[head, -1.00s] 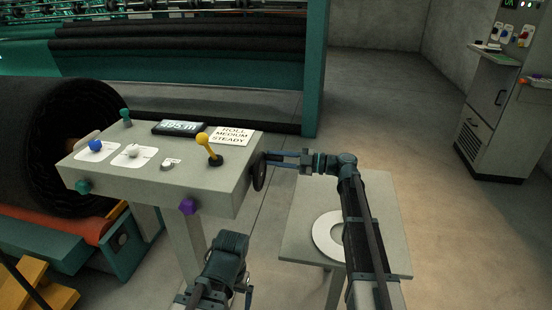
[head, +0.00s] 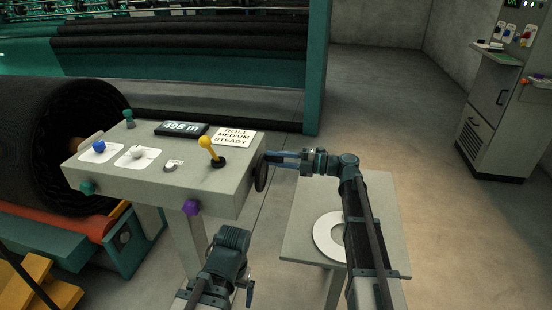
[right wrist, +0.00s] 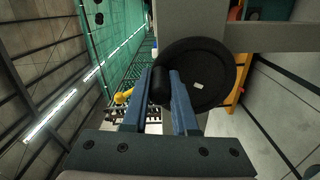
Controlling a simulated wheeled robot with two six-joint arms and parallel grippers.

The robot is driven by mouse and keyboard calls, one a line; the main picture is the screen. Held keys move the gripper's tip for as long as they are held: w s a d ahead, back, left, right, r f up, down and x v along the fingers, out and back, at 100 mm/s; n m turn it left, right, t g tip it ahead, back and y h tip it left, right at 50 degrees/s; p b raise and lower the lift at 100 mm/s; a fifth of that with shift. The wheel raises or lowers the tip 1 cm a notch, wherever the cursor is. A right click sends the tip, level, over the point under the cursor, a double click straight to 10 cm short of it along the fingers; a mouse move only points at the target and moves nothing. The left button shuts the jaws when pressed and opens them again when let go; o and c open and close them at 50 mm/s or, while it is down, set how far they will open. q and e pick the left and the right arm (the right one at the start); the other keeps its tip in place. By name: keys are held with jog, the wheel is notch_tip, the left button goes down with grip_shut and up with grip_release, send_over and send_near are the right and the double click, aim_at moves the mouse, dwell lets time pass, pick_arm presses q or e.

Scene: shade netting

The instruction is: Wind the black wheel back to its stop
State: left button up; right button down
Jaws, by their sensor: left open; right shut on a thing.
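The black wheel (head: 261,172) is on the right side of the grey control box (head: 215,185) and is seen nearly edge-on in the head view. In the right wrist view its dark disc (right wrist: 208,82) shows a small white mark and a black handle (right wrist: 160,86). My right gripper (head: 272,158) reaches the wheel from the right. Its blue fingers (right wrist: 166,88) are shut on the wheel's handle, which is partly hidden by them. My left gripper (head: 248,292) is low, in front of the box, apart from it and open; its fingers are hard to make out.
The box top carries a yellow lever (head: 212,152), a blue knob (head: 99,147), a display (head: 181,128) reading 495 m and a card (head: 233,138) reading ROLL MEDIUM STEADY. A purple knob (head: 191,207) is on its front. A small table (head: 300,225) with a white ring stands under my right arm.

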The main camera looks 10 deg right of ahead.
dwell(0.4)
jog(key=c, duration=0.7)
grip_release()
jog(key=v, duration=1.3)
jog(key=shift+s+d, duration=0.2)
jog(key=shift+d, duration=0.15)
